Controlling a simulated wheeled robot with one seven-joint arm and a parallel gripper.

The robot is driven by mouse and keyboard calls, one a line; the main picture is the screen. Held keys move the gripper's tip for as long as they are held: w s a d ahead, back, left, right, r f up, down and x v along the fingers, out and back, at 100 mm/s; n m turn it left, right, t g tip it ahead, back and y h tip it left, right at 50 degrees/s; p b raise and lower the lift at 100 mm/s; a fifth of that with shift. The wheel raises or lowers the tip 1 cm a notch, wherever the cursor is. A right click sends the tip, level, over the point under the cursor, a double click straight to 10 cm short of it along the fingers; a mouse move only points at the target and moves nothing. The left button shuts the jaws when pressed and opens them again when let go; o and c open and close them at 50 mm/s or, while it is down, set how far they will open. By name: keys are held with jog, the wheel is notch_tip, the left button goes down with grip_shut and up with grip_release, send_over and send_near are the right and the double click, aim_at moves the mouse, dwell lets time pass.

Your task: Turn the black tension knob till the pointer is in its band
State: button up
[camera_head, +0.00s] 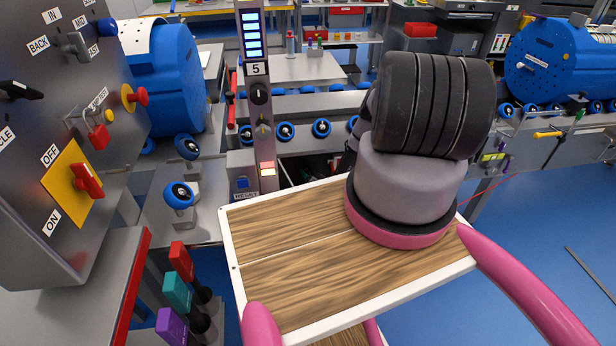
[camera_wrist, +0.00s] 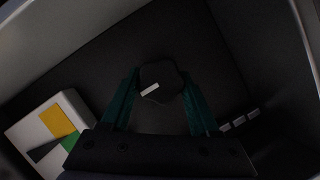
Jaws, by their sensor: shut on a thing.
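The black tension knob (camera_wrist: 160,74) with a short white mark sits between the two teal fingers of my gripper (camera_wrist: 161,88) in the wrist view. The gripper is shut on the knob, one finger at each side. A white gauge box (camera_wrist: 38,118) stands at lower left in the wrist view, with a yellow patch, a green patch and a dark wedge on its face. The view is dark, and I cannot tell which part is the pointer or where it stands against the band. In the head view my arm hides the gripper and the knob.
In the wrist view, dark panels and pale walls (camera_wrist: 270,30) surround the gripper closely. In the head view, a grey post (camera_head: 255,140) numbered 5 stands ahead, beside rollers with blue ends. A grey switch panel (camera_head: 60,120) is at left, and a blue drum (camera_head: 172,85) stands behind it.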

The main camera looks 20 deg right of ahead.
jog(key=o, duration=1.4)
jog(key=v, duration=1)
jog(key=shift+s+r, duration=0.1)
jog(key=shift+s, duration=0.3)
